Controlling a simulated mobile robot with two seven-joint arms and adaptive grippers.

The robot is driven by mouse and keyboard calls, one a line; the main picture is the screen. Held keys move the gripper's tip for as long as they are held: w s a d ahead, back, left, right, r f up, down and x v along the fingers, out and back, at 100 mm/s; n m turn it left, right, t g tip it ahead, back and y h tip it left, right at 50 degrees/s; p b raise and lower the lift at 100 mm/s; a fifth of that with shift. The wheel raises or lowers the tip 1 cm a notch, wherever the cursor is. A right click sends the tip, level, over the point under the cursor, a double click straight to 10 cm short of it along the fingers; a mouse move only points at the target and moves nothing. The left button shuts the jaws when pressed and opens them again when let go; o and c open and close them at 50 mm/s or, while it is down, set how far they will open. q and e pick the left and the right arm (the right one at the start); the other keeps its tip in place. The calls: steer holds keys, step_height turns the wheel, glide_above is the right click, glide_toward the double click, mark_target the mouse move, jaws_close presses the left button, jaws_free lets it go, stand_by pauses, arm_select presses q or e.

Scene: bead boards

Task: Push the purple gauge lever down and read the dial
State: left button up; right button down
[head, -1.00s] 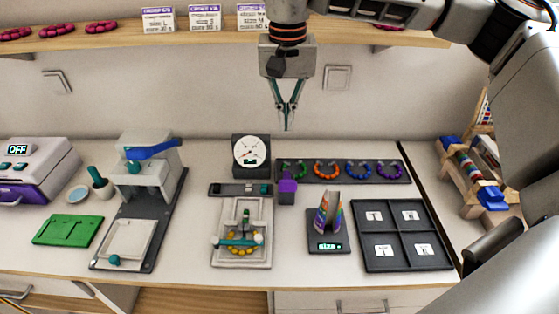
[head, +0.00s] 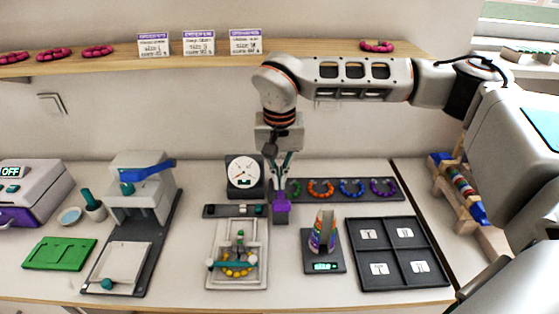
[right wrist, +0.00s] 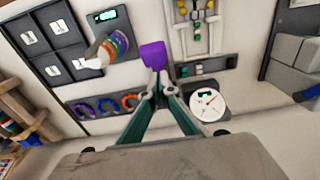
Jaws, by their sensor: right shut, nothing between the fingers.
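My right gripper (head: 281,189) is shut and empty, pointing down just over the lever's top. In the right wrist view, the lever (right wrist: 153,54) lies just beyond the closed fingertips (right wrist: 160,86), and the dial (right wrist: 207,103) is to their right. I cannot tell whether the fingertips touch the lever. My left gripper is out of view.
A rack of bead rings (head: 352,189) lies right of the lever, close to the gripper. A bead board (head: 260,275) lies in front, a scale with a striped cone (head: 322,235) and a black divided tray (head: 400,285) to the right. A press with a blue handle (head: 145,171) stands left.

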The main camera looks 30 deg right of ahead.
mark_target(281, 199)
steer(key=shift+s+a+f, duration=0.15)
steer(key=shift+s+f, duration=0.15)
steer(key=shift+f, duration=0.25)
steer(key=shift+s+a+f, duration=0.15)
steer(key=shift+s+f, duration=0.15)
steer(key=shift+f, duration=0.3)
steer(key=shift+s, duration=0.1)
